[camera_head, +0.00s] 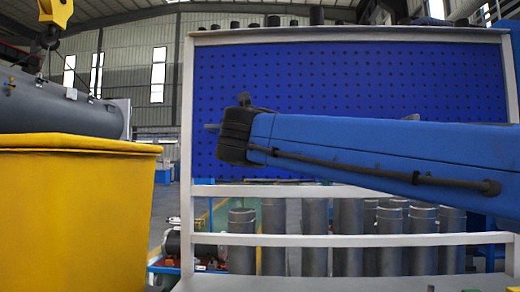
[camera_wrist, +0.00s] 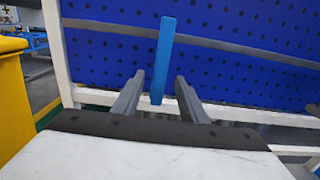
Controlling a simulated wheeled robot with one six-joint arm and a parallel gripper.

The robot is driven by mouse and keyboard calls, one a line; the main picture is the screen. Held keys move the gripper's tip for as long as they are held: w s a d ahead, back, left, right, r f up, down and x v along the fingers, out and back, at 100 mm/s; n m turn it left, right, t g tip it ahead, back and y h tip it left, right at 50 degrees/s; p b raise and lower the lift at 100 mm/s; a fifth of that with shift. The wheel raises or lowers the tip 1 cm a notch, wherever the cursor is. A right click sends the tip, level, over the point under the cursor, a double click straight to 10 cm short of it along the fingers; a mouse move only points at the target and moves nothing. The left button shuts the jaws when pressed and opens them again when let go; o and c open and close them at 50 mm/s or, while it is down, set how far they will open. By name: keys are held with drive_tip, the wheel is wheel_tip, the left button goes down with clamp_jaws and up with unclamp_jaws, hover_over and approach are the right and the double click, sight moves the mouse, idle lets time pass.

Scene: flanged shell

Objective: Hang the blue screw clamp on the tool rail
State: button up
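In the wrist view, a plain blue bar (camera_wrist: 162,58), which I take to be the blue screw clamp, stands nearly upright and slightly tilted. It crosses in front of a long grey rail (camera_wrist: 225,45) on the pegboard. I cannot tell whether it touches the rail. My gripper (camera_wrist: 160,80) is open, with one grey finger on each side of the bar's lower part and a visible gap on both sides. In the head view my blue arm reaches left across the board and hides the clamp and most of the rail.
The blue pegboard (camera_head: 300,70) has a pale frame (camera_head: 187,110). Several grey cylinders (camera_head: 314,237) stand behind its lower bars. A large yellow bin (camera_head: 75,215) is at the left, with a dark cylinder (camera_head: 60,102) above it. Several dark objects stand along the top.

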drive_tip(key=s, duration=0.8)
drive_tip(key=shift+s+a, duration=0.15)
drive_tip(key=shift+s, duration=0.1)
drive_tip(key=shift+s, duration=0.1)
